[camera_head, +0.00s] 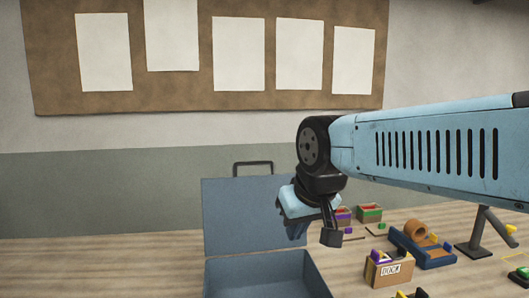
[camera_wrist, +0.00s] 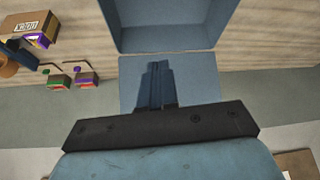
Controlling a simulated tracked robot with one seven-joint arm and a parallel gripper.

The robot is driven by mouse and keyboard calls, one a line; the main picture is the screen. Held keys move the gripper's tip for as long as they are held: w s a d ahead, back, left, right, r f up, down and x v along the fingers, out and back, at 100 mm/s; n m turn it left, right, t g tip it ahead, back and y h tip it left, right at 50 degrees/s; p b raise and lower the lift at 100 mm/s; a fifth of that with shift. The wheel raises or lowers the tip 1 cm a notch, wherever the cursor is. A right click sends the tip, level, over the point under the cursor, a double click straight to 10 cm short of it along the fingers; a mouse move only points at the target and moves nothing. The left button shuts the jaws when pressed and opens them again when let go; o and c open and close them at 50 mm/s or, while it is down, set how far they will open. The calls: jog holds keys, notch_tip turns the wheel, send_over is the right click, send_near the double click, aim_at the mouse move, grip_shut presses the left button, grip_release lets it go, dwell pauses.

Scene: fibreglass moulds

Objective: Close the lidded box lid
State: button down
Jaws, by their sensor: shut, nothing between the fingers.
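The lidded box (camera_head: 262,274) is blue-grey and stands on the table at the bottom centre of the head view. Its lid (camera_head: 240,215) is open and stands upright at the back, with a dark handle (camera_head: 253,165) on its top edge. In the wrist view the open box (camera_wrist: 165,28) is at the top and the lid (camera_wrist: 198,82) below it. My gripper (camera_head: 331,238) is shut and empty, at the lid's right side in the head view. In the wrist view my gripper (camera_wrist: 155,68) overlaps the lid; I cannot tell whether they touch.
To the right on the wooden table (camera_head: 440,219) are a labelled cardboard box (camera_head: 388,270), a blue holder with a brown roll (camera_head: 421,243), small bins (camera_head: 369,214) and a dark stand (camera_head: 480,240). The table left of the box is clear. A pinboard hangs behind.

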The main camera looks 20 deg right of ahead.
jog(key=shift+a, duration=0.1)
jog(key=w+d+r+m+g, duration=0.2)
jog(key=w+r+m, duration=0.4)
jog(key=w+r, duration=0.25)
jog(key=w+d+r+m+g, duration=0.2)
jog(key=w+r+m, duration=0.4)
jog(key=w, duration=0.4)
jog(key=w+d+r+m+g+y, duration=0.1)
jog(key=w+d+r+m+g, duration=0.15)
jog(key=w+m, duration=0.4)
jog(key=w+d+r+m+g, duration=0.1)
jog(key=w+d+m+g, duration=0.2)
jog(key=w, duration=0.7)
jog(key=s+a+f, duration=0.2)
jog(key=s+f, duration=0.4)
jog(key=f, duration=0.4)
jog(key=shift+a+t, duration=0.4)
jog(key=shift+t, duration=0.05)
